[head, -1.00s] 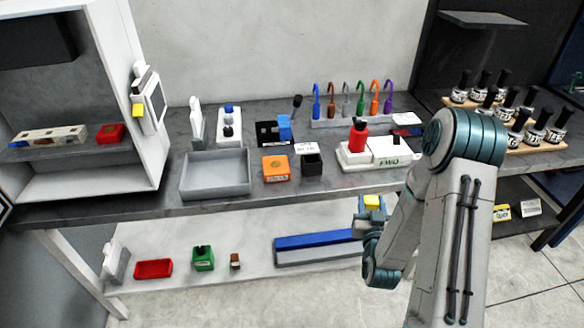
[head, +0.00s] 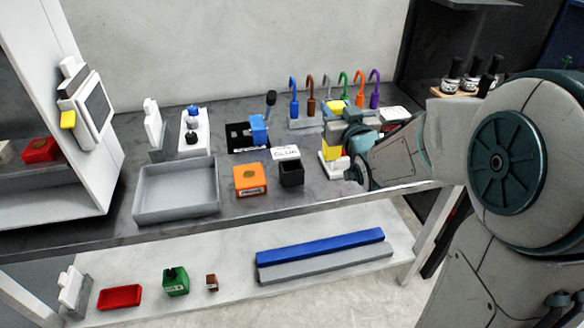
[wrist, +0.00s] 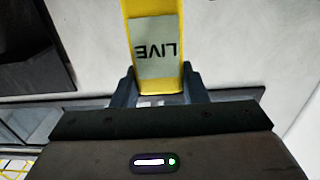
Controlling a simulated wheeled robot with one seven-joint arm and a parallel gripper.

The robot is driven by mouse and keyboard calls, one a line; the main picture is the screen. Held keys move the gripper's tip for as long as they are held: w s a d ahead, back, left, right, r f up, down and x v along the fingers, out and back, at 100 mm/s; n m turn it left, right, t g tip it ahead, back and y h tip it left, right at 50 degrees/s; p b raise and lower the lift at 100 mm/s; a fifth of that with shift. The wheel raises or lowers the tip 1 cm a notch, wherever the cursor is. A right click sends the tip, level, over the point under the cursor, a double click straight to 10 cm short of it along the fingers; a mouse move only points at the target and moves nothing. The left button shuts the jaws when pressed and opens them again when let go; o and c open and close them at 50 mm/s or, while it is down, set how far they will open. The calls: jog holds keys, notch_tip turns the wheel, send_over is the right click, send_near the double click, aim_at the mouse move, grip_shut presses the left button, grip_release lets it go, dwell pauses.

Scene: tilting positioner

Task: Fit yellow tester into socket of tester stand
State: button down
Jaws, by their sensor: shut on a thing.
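The yellow tester (head: 331,151) is held in my gripper (head: 342,128) at the right of the bench in the head view. The tester also shows in the wrist view (wrist: 154,18), with a "LIVE" label on its face and my shut jaws around its near end. A white block (head: 328,169) shows below the tester and is mostly hidden by it and my gripper. I cannot tell whether the tester touches this block or is apart from it. No socket is clearly visible, and I cannot tell for certain that this block is the tester stand.
Close left are a black box (head: 291,175) and an orange box (head: 250,180), then a grey tray (head: 143,208). A rack of coloured hooks (head: 308,123) stands behind my gripper. A blue bar (head: 320,254) lies on the lower shelf. The bench front edge is clear.

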jog(key=w+a+f+p, duration=0.3)
jog(key=w+a+f, duration=0.2)
jog(key=a+f, duration=0.5)
jog(key=shift+a+f, duration=0.3)
jog(key=shift+f, duration=0.3)
jog(key=c, duration=0.9)
grip_release()
jog(key=shift+o, duration=0.2)
jog(key=shift+r, duration=0.15)
